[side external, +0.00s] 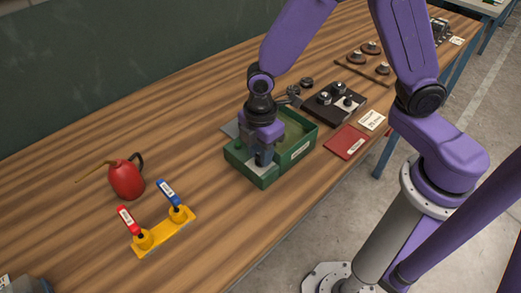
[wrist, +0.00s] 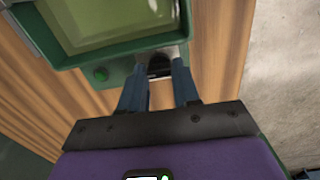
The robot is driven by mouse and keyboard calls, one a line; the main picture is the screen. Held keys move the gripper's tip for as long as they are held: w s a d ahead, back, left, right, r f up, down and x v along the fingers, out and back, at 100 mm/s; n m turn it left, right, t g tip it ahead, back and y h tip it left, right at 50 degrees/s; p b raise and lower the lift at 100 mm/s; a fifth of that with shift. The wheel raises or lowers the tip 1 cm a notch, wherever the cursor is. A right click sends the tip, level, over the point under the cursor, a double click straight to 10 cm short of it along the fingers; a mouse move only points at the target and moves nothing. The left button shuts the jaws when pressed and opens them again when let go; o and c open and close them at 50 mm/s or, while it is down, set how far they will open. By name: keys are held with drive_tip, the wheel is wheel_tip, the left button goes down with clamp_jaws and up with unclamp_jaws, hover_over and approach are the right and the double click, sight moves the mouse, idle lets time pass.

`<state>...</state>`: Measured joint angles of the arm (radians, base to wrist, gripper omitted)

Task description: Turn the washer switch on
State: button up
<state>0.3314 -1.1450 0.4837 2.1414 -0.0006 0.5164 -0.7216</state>
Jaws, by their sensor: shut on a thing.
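The washer is a green box (side external: 297,150) with an olive basin inside, standing on the wooden bench. In the wrist view the washer's green rim (wrist: 115,52) runs across the top, with a round green button (wrist: 101,74) on its near panel. A small dark switch (wrist: 160,69) sits on the same panel, right of the button. My gripper (side external: 262,160) points down at the washer's near left end. In the wrist view its two blue-grey fingers stand on either side of the switch, shut on it. The fingers partly hide the switch, and I cannot tell its position.
A yellow base (side external: 165,233) with red and blue levers stands at the front left, near a red oil can (side external: 127,180). A black box with knobs (side external: 335,103) and a red booklet (side external: 347,142) lie right of the washer. Bare bench lies left of the washer.

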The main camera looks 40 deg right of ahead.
drive_tip(key=m, duration=1.3)
drive_tip(key=shift+m, duration=2.1)
drive_tip(key=o, duration=1.1)
drive_tip(key=shift+c, duration=0.2)
drive_tip(key=shift+d, duration=0.1)
